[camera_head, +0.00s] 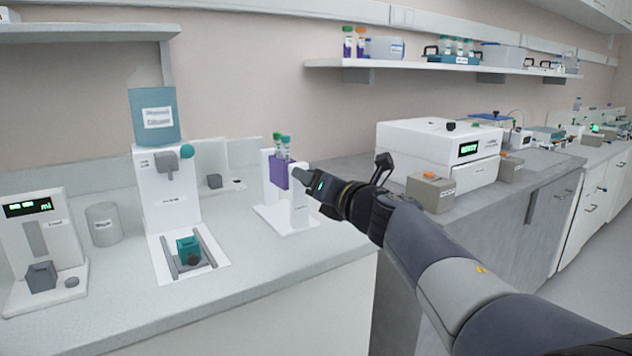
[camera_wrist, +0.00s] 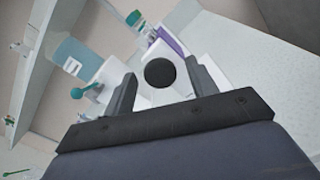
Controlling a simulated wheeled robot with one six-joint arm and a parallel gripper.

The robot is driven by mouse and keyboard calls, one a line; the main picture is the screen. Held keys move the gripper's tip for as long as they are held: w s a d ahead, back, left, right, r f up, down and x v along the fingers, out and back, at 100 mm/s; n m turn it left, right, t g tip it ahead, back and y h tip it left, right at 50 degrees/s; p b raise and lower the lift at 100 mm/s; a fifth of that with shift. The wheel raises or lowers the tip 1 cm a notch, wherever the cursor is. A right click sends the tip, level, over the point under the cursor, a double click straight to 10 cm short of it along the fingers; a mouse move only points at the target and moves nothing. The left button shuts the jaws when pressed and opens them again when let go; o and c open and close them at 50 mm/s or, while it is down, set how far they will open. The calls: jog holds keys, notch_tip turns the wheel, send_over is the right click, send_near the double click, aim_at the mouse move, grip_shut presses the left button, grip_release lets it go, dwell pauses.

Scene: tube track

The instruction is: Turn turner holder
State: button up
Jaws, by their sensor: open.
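The turner holder is a purple block (camera_head: 279,172) with teal-capped tubes, held between two white uprights on a white base (camera_head: 268,218). In the wrist view the purple block (camera_wrist: 168,41) shows behind the near upright, tilted in the picture. A round black knob (camera_wrist: 160,72) sits on that upright's face. My gripper (camera_wrist: 161,80) is open, with one finger on each side of the knob; I cannot tell if they touch it. In the head view my gripper (camera_head: 303,182) is at the right upright, and hides the knob.
A white dispenser with a blue-green tank (camera_head: 155,116) stands to the left, with a teal block (camera_head: 188,249) at its base. A white machine (camera_head: 437,152) and a grey box (camera_head: 430,192) stand to the right. The counter in front of the holder is clear.

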jog(key=p+v, duration=0.1)
jog(key=v, duration=1)
jog(key=shift+w, duration=0.2)
jog(key=x, duration=1)
jog(key=shift+w+a+b, duration=0.2)
jog(key=shift+a+b, duration=0.1)
jog(key=shift+b, duration=0.1)
jog(key=shift+s+d, duration=0.1)
